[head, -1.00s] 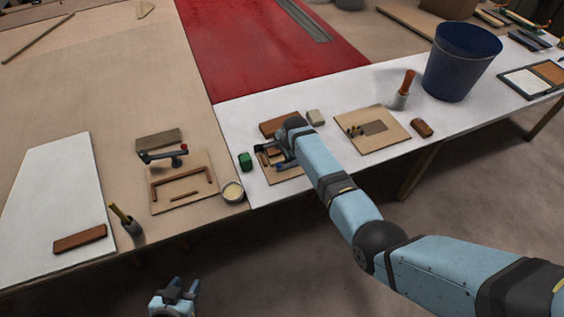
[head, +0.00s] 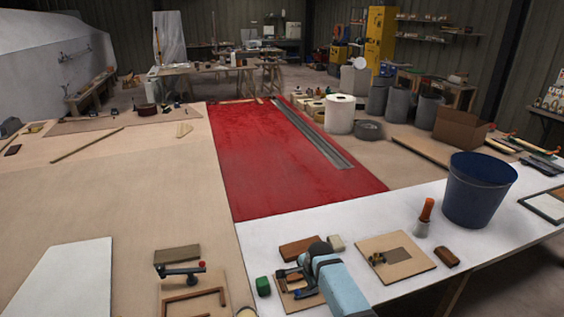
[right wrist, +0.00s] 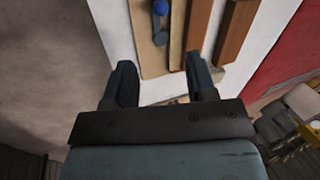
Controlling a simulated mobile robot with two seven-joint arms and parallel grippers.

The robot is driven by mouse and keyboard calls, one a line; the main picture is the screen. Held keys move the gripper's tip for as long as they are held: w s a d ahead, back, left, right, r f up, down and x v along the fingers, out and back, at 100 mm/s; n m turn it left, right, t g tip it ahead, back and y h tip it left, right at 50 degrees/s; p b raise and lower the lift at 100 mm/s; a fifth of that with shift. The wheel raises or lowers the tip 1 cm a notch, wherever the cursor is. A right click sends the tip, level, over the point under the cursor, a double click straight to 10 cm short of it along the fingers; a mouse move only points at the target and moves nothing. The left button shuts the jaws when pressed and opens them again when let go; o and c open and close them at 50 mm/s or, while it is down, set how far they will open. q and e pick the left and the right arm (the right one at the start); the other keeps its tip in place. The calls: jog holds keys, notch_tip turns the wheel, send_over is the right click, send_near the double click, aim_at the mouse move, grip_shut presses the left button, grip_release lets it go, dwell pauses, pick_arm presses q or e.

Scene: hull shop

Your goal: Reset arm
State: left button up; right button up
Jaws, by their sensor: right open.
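My right gripper (head: 289,283) is low over the white table near its front edge, above a small wooden board (head: 297,303) with reddish wood strips. In the right wrist view its two fingers (right wrist: 163,88) are apart with nothing between them. That view also shows the board (right wrist: 152,60), a blue-knobbed clamp (right wrist: 160,22) and reddish wood blocks (right wrist: 234,30) beyond the fingertips. My right forearm hides part of the board in the head view. My left gripper is out of view.
A green block (head: 263,286) is left of the right gripper. A reddish block (head: 300,247) and a pale block (head: 336,243) lie behind it.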

jog(key=s+d+f+n+t, duration=0.2)
jog(key=s+d+f+n, duration=0.25)
jog(key=s, duration=0.55)
jog(key=s+d+f+n+t, duration=0.25)
jog(key=s+f, duration=0.25)
jog(key=s, duration=0.5)
jog(key=s+d+r+n, duration=0.1)
jog(key=s+r+n, duration=0.1)
jog(key=s, duration=0.4)
jog(key=s+d+r+n+t+y, duration=0.1)
jog(key=s+r+n, duration=0.2)
jog(key=s, duration=0.4)
jog(key=s+r+n+t, duration=0.1)
jog(key=s+r+n, duration=0.2)
jog(key=s, duration=0.4)
jog(key=shift+s+d+r, duration=0.25)
jog(key=shift+d, duration=0.15)
jog(key=shift+t, duration=0.25)
